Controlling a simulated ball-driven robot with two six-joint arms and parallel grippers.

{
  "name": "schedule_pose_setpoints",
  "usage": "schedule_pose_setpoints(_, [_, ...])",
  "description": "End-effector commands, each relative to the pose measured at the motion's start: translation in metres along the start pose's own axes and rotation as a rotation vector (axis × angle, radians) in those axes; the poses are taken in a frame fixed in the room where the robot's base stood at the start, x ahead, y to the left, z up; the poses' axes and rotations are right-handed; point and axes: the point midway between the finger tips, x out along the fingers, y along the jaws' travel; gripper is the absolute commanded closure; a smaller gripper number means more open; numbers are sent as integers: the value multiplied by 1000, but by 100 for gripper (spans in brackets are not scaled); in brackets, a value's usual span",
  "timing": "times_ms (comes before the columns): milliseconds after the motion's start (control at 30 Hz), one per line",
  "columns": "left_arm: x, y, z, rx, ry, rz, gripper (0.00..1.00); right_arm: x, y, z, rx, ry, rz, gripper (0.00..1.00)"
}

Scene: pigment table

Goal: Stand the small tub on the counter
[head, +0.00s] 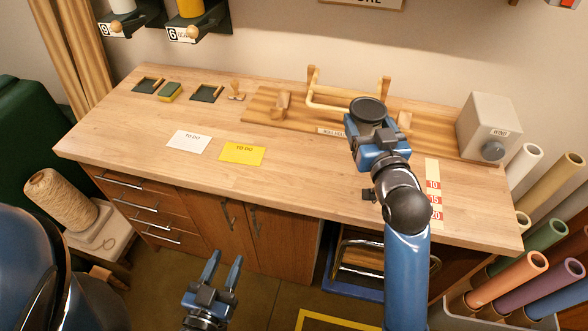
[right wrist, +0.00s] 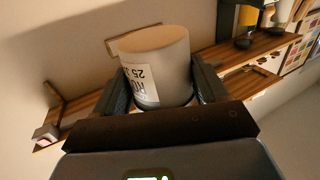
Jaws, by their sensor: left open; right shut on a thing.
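The small tub (right wrist: 158,55) is grey with a white printed label and sits between the two fingers of my right gripper (right wrist: 160,92) in the right wrist view. In the head view the tub shows as a dark round top (head: 369,108) at my right gripper (head: 368,125), which is shut on it. It overlaps the front of the wooden rack on the counter (head: 300,185); its height above the wood cannot be told. My left gripper (head: 222,268) is open and empty, in front of the cabinet and below the counter's front edge.
A wooden rack board (head: 268,108) runs along the back, with a grey box (head: 487,125) at right. A white card (head: 188,141), a yellow card (head: 242,155) and a numbered strip (head: 433,190) lie on the counter. The front middle is bare wood.

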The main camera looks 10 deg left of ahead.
Motion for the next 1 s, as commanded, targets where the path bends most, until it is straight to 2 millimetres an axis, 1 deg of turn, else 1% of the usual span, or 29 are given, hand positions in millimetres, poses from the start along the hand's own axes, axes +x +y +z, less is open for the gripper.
schedule_pose_setpoints(33, [0, 0, 0, 0, 1, 0, 57, 0, -1, -4, 0, 3, -3, 67])
schedule_pose_setpoints(133, [0, 0, 0, 0, 1, 0, 57, 0, 0, -1, 0, 0, -1, 67])
schedule_pose_setpoints(267, [0, 0, 1, 0, 1, 0, 57, 0, 0, 14, 0, -2, 0, 67])
schedule_pose_setpoints(367, [0, 0, 2, 0, 1, 0, 57, 0, 0, 35, 0, -5, 0, 67])
schedule_pose_setpoints(500, [0, 0, 3, 0, 1, 0, 57, 0, 0, 69, 1, -7, 1, 67])
schedule_pose_setpoints(700, [0, 0, 4, 0, 0, 0, 57, -1, 1, 115, 1, -4, 2, 67])
schedule_pose_setpoints(833, [0, 0, 5, 0, 0, 0, 57, 0, 1, 136, 1, -1, 2, 67])
schedule_pose_setpoints(1000, [0, 0, 5, 0, 0, 0, 57, 0, 1, 151, 0, 1, 2, 67])
